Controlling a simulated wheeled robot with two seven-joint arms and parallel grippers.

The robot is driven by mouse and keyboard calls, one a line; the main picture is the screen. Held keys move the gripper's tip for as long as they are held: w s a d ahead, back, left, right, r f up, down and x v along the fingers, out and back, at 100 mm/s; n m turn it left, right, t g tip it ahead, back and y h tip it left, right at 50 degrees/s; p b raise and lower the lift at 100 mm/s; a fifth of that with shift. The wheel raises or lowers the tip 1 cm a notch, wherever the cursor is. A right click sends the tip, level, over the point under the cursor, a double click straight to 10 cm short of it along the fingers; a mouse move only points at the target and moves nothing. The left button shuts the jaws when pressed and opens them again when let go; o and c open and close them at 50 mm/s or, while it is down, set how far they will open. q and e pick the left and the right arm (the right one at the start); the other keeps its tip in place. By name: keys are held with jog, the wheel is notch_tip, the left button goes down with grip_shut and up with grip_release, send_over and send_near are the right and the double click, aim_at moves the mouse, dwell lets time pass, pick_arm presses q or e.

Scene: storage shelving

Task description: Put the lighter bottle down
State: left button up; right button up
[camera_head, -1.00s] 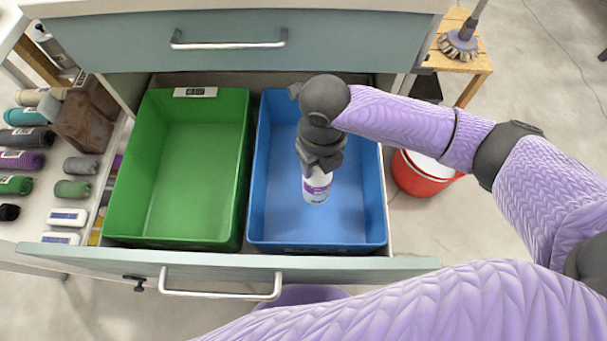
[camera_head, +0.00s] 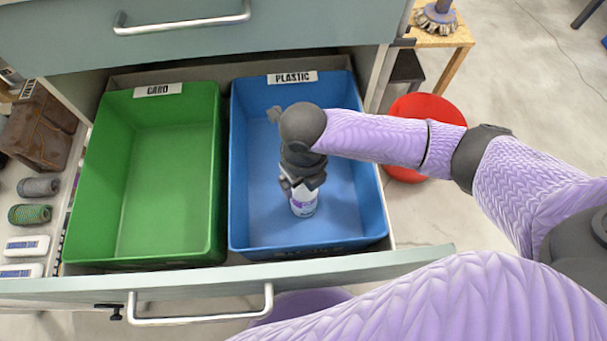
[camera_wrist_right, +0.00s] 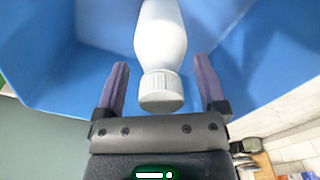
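A white bottle (camera_head: 303,202) with a purple label is upright inside the blue bin (camera_head: 240,190) marked PLASTIC. My right gripper (camera_head: 301,183) is above it and hides its upper part. In the right wrist view, the white bottle (camera_wrist_right: 160,38) with its ribbed cap lies between the two fingers of the right gripper (camera_wrist_right: 160,66). The fingers are spread, with a gap on each side of the bottle. The bottle's base seems to be at the bin floor, but contact is hard to tell. My left gripper is not in view.
A green bin (camera_head: 75,215) marked CARD stands empty left of the blue one in the open drawer (camera_head: 200,287). A closed drawer (camera_head: 190,35) is above at the back. A red bucket (camera_head: 425,108) is on the floor at right. Several items lie on the left shelf.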

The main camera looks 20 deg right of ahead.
pick_arm(q)
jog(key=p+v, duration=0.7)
jog(key=p, duration=0.1)
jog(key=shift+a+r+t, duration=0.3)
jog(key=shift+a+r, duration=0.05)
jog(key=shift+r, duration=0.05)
pick_arm(e)
notch_tip(320, 180, up, 12)
jog(key=shift+r, duration=0.2)
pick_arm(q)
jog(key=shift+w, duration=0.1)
pick_arm(e)
jog(key=shift+f, duration=0.1)
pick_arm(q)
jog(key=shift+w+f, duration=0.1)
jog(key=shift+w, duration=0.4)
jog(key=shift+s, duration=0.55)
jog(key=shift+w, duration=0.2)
